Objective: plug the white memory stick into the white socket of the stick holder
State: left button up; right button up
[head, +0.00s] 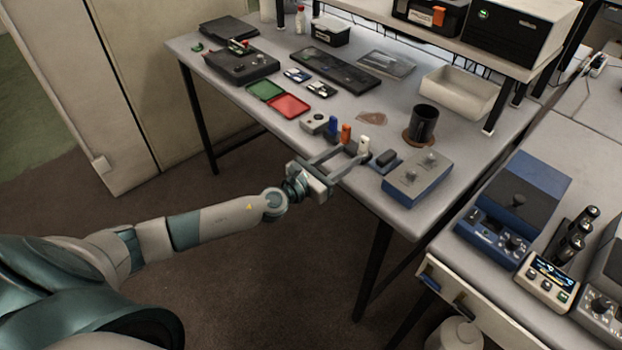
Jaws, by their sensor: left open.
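My left gripper (356,153) is open at the front edge of the table, its two fingers pointing away to the right. The white memory stick (364,144) stands upright close by the fingertips; I cannot tell whether it is between them or just beyond. An orange stick (346,133) and a blue stick (332,126) stand to its left, behind the fingers. The fingers hide the feet of these sticks. I cannot clearly make out the stick holder or its white socket. My right gripper is not in view.
A grey-and-blue box with knobs (418,180) and a small dark block (386,158) stand right of the gripper. A black mug (423,123) is behind them. A grey device (314,123), red tray (289,106) and green tray (266,90) lie to the left.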

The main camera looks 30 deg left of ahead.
pick_arm(q)
jog(key=b+v, duration=0.3)
jog(key=v, duration=0.9)
jog(key=s+a+f+n+g+y, duration=0.1)
jog(key=a+f+n+g+y, duration=0.3)
jog(key=f, duration=0.6)
jog(key=s+a+f+n+t, duration=0.1)
jog(key=s+a+f+n, duration=0.15)
jog(key=f+n, duration=0.65)
jog(key=s+a+f+n+g+y, duration=0.1)
jog(key=a+f+n+g+y, duration=0.2)
jog(key=f, duration=0.9)
jog(key=s+f+n+g, duration=0.3)
jog(key=s+f+n, duration=0.5)
jog(key=s+f, duration=0.7)
jog(key=s+d+f+n+g, duration=0.2)
jog(key=s+d+f+n, duration=0.2)
jog(key=s, duration=0.6)
jog(key=s+d+f+n+g, duration=0.2)
jog(key=s+d+f+n, duration=0.3)
jog(key=s+f, duration=0.3)
jog(key=s+d+f+n+g, duration=0.3)
jog(key=s+f, duration=0.3)
jog(key=s, duration=0.8)
jog(key=shift+s+d+n+h, duration=0.25)
jog(key=shift+d+n+h, duration=0.15)
jog(key=shift+d+n, duration=0.35)
